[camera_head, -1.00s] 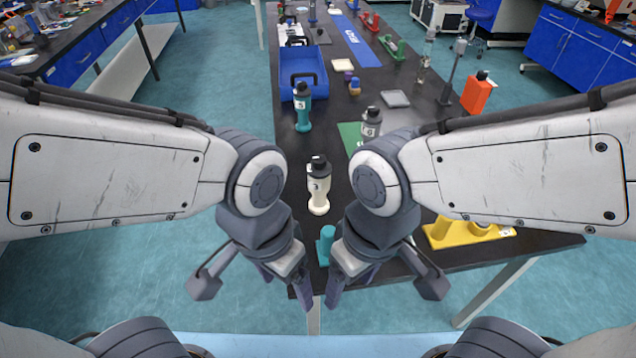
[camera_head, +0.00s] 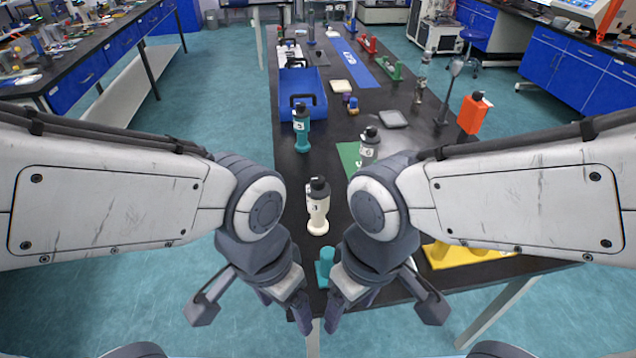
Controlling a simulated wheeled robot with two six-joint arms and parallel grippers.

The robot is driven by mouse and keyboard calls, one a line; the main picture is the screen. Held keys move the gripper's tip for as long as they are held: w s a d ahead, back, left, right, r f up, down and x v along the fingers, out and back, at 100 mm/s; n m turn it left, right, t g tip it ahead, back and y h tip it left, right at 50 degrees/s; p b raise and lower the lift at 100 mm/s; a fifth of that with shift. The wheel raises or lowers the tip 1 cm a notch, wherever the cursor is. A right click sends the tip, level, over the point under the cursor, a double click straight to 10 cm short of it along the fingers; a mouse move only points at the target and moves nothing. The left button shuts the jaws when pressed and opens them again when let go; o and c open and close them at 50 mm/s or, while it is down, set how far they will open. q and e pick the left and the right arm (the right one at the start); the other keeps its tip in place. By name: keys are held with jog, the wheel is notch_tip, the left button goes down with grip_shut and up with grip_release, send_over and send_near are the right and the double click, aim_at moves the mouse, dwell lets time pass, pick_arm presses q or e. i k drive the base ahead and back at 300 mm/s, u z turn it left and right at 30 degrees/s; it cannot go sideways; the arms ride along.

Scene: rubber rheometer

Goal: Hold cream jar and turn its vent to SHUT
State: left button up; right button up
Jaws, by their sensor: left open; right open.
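The cream jar (camera_head: 317,208) stands upright on the black bench, between my two forearms. It has a black cap and a small dark mark on its side; the vent's setting is too small to read. My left gripper (camera_head: 252,310) is open and empty, nearer than the jar and to its left. My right gripper (camera_head: 388,310) is open and empty, nearer than the jar and to its right. Neither gripper touches the jar.
A teal jar (camera_head: 301,130), a blue tray (camera_head: 318,108) and a grey jar (camera_head: 369,146) are farther back. A yellow holder (camera_head: 460,255) lies at right, partly hidden.

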aim_at(318, 182)
jog(key=u, duration=3.25)
jog(key=k, duration=2.15)
jog(key=z, duration=1.75)
